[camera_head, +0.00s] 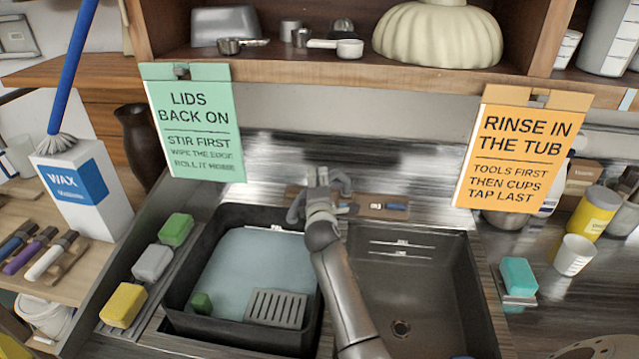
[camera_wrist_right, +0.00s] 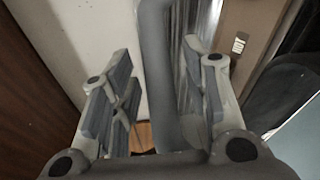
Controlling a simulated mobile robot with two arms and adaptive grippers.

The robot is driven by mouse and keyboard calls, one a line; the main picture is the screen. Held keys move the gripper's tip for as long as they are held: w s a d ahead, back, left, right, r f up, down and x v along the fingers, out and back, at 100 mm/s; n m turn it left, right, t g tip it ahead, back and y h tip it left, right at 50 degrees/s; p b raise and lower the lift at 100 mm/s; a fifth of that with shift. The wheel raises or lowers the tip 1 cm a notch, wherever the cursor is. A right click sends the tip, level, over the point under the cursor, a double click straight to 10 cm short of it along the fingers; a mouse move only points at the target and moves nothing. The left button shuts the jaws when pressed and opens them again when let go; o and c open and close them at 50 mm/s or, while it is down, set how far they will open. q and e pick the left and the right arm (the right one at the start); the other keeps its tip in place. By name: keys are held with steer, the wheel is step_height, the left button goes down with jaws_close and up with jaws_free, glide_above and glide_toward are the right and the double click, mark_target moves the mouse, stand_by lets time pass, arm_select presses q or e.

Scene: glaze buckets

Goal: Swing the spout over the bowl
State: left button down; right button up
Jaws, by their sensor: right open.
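The right gripper (camera_head: 319,182) is open at the back of the sink, near the divider between its two sides. In the right wrist view the open fingers (camera_wrist_right: 158,95) stand on both sides of a grey upright bar (camera_wrist_right: 160,60), which looks like the spout. I cannot tell whether either finger touches it. In the head view the spout is mostly hidden by the gripper and cannot be told apart from it. The empty bowl (camera_head: 415,285) of the sink is right of my right arm. The left gripper is not in view.
A black tub (camera_head: 180,290) of pale water, holding a grey rack (camera_head: 276,308), fills the left side. Orange (camera_head: 520,148) and green (camera_head: 195,122) signs hang from the shelf (camera_head: 300,72) above. Sponges (camera_head: 152,262) line the left edge. A white cup (camera_head: 573,255) stands right.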

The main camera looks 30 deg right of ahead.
steer(key=shift+w+d, duration=0.1)
jaws_close()
stand_by(0.3)
